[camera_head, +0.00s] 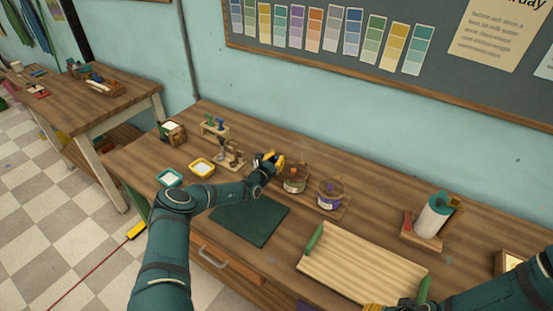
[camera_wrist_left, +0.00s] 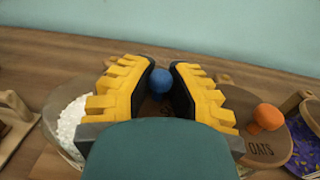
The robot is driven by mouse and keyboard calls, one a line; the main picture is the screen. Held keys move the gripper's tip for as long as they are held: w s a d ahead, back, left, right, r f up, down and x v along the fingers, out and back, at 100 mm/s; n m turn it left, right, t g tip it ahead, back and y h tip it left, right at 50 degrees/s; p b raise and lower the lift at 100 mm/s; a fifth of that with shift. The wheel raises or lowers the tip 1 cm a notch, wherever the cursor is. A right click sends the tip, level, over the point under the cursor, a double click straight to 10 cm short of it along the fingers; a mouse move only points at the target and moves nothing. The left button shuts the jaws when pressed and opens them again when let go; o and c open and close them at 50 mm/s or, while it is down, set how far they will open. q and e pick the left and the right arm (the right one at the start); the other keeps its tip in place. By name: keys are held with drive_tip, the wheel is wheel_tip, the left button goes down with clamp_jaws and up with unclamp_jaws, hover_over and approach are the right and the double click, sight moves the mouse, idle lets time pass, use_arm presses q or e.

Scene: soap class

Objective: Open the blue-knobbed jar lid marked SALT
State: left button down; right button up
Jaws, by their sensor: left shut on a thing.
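My left gripper (camera_head: 272,161) is at the back middle of the workbench. In the left wrist view its yellow fingers (camera_wrist_left: 161,88) are closed around a blue ball knob (camera_wrist_left: 160,80). White grains (camera_wrist_left: 70,125) show in clear glass to the left of the fingers. My gripper hides most of this jar and its lid, and the SALT marking is not visible. I cannot tell whether the lid is seated or raised. My right gripper (camera_head: 376,308) shows only in part at the bottom edge.
A lid marked OATS (camera_wrist_left: 262,150) with an orange knob (camera_wrist_left: 268,117) is close on the right. Two jars (camera_head: 294,180) (camera_head: 330,193) stand right of my gripper. A wooden tray (camera_head: 360,268), green mat (camera_head: 248,220) and paper-roll stand (camera_head: 433,217) are on the bench.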

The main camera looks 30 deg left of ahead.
use_arm(q)
drive_tip(key=c, duration=0.8)
unclamp_jaws()
drive_tip(key=shift+c, duration=0.2)
drive_tip(key=shift+s, duration=0.1)
drive_tip(key=s, duration=1.2)
drive_tip(key=shift+a, duration=0.4)
